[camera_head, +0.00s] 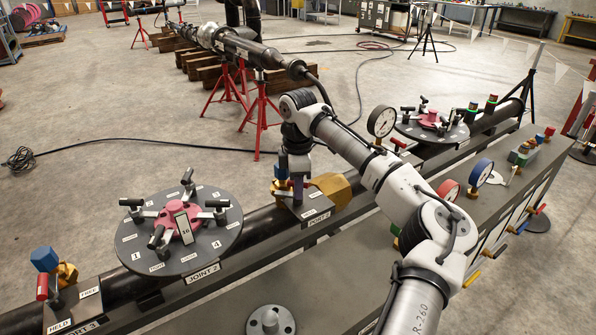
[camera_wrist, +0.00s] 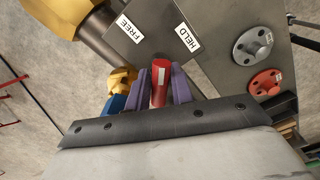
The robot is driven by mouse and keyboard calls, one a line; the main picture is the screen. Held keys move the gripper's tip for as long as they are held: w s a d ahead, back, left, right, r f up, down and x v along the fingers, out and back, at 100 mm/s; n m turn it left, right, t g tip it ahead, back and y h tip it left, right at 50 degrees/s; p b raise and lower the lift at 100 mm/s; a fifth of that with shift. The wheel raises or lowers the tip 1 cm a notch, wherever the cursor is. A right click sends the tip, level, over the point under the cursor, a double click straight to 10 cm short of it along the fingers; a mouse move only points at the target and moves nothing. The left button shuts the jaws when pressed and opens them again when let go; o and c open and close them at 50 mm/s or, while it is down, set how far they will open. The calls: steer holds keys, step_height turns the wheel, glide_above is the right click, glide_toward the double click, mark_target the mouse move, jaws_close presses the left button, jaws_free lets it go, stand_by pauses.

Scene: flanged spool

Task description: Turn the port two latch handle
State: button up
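The port two latch has a plate labelled PORT 2 (camera_head: 318,220) on the dark pipe, beside a brass fitting (camera_head: 336,186). My gripper (camera_head: 297,190) is down at this latch, its purple fingers pointing downward. In the wrist view, the red latch handle (camera_wrist: 160,85) lies between the two purple fingers of my gripper (camera_wrist: 161,84). The fingers sit close against both sides of it and look shut on it. The FREE label (camera_wrist: 130,29) is up and left of the handle, and the HELD label (camera_wrist: 187,38) is up and right. The handle's pivot is hidden.
The JOINT 2 flange disc (camera_head: 180,230) with clamps stands left of my gripper. The port three latch (camera_head: 58,282) is at the lower left. A pressure gauge (camera_head: 381,121) and another clamped disc (camera_head: 431,125) are on the right. In the wrist view, a brass fitting (camera_wrist: 65,15) is at upper left.

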steer(key=shift+f+n+b, duration=0.1)
steer(key=shift+n+b, duration=0.2)
steer(key=shift+n, duration=0.1)
steer(key=shift+r+n+p, duration=0.45)
steer(key=shift+n+p, duration=0.05)
steer(key=shift+p, duration=0.5)
steer(key=n+p, duration=0.3)
steer(key=n, duration=0.1)
steer(key=shift+f, duration=0.1)
steer(key=n+p, duration=0.2)
steer(key=n, duration=0.2)
steer(key=shift+f, duration=0.1)
steer(key=m+p, duration=0.3)
steer(key=shift+r, duration=0.25)
step_height(320, 180, up, 6)
steer(key=p, duration=0.4)
steer(key=shift+r+p, duration=0.15)
steer(key=shift+p, duration=0.15)
steer(key=shift+o, duration=0.5)
